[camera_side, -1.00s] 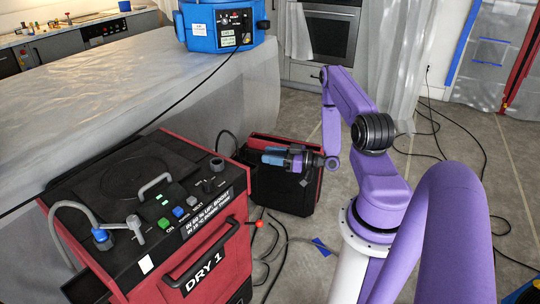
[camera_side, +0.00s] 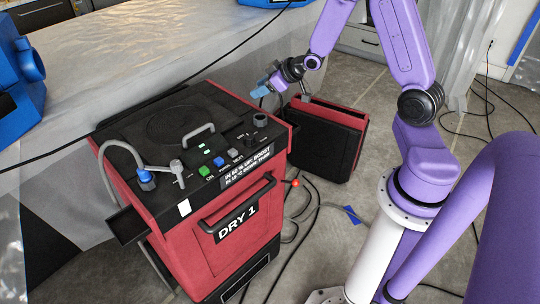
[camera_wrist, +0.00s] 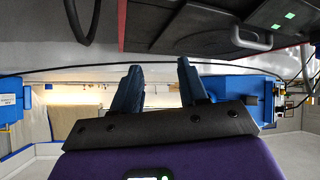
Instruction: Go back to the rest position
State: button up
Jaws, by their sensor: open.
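My gripper (camera_side: 267,86) is at the end of the purple arm, above the back right corner of the red and black dryer (camera_side: 240,225) marked "DRY 1". In the wrist view my gripper (camera_wrist: 160,78) shows two blue fingers apart, with nothing between them. The dryer's black top (camera_wrist: 190,25) appears upside down along the upper part of the wrist view. On the dryer's top are a handle (camera_side: 198,134), a green button (camera_side: 204,171) and a blue button (camera_side: 218,161). My gripper appears clear of the dryer.
A second red and black case (camera_side: 330,140) stands on the floor behind the dryer. A plastic-covered counter (camera_side: 150,50) runs behind at the left. A blue machine (camera_side: 20,75) is at the left edge. Cables (camera_side: 300,215) lie on the floor. A black cable crosses the counter.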

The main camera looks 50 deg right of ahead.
jog(key=s+a+r+n+g, duration=0.2)
jog(key=s+a, duration=0.5)
jog(key=a, duration=0.1)
jog(key=s+a+r+n+g, duration=0.25)
jog(key=s+a, duration=0.35)
jog(key=a, duration=0.3)
jog(key=s+r+n+g, duration=0.1)
jog(key=s+n+g, duration=0.1)
jog(key=s, duration=0.8)
jog(key=s+r+n+g+h, duration=0.1)
jog(key=s+r+n+g, duration=0.1)
jog(key=s, duration=0.8)
jog(key=shift+s+a+g, duration=0.35)
jog(key=shift+s+g, duration=0.05)
jog(key=shift+g, duration=0.25)
jog(key=shift+o, duration=0.3)
